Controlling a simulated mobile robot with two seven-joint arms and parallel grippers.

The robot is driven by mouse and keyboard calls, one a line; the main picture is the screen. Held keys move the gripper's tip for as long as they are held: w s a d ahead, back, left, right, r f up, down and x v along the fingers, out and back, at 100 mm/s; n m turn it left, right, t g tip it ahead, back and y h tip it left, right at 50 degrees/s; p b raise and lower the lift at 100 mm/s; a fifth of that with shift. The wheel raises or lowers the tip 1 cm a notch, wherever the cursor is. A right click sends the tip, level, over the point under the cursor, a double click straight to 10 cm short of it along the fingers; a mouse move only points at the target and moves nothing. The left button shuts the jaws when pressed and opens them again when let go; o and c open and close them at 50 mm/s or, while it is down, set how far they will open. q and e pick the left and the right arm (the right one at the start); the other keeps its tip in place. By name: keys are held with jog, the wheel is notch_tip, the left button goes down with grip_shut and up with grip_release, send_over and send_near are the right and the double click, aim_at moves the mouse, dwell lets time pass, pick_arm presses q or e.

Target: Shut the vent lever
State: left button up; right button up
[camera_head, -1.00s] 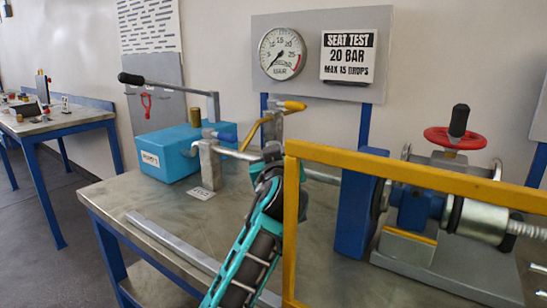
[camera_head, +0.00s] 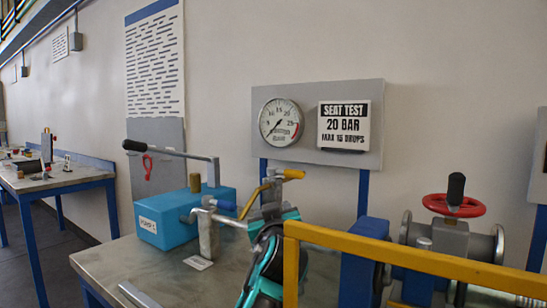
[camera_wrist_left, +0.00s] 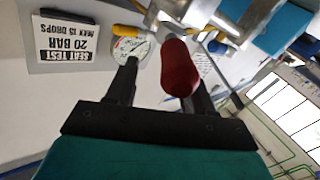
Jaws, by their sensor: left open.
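A lever with a red grip (camera_wrist_left: 180,68) shows in the left wrist view, reaching in from the pipework at the top. I take it for the vent lever; I cannot make it out in the head view. My left gripper (camera_wrist_left: 158,70) is open, and the red grip overlaps its right finger; contact is unclear. In the head view my left gripper (camera_head: 275,214) is at the pipework on the bench, hiding part of it. A yellow-gripped lever (camera_head: 293,174) and a blue-gripped lever (camera_head: 225,205) are close by. My right gripper is not in view.
A yellow frame bar (camera_head: 400,258) crosses at front right. A blue pump box (camera_head: 165,219) with a long handle stands left on the bench (camera_head: 105,264). Behind are a gauge (camera_head: 281,122) and a "20 BAR" sign (camera_head: 344,125). A red handwheel (camera_head: 454,205) is at right.

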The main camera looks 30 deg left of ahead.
pick_arm(q)
notch_tip(320, 180, up, 17)
jog(key=p, duration=0.3)
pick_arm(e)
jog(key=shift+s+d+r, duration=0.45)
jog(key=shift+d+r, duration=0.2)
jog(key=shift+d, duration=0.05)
pick_arm(q)
jog(key=shift+c, duration=0.2)
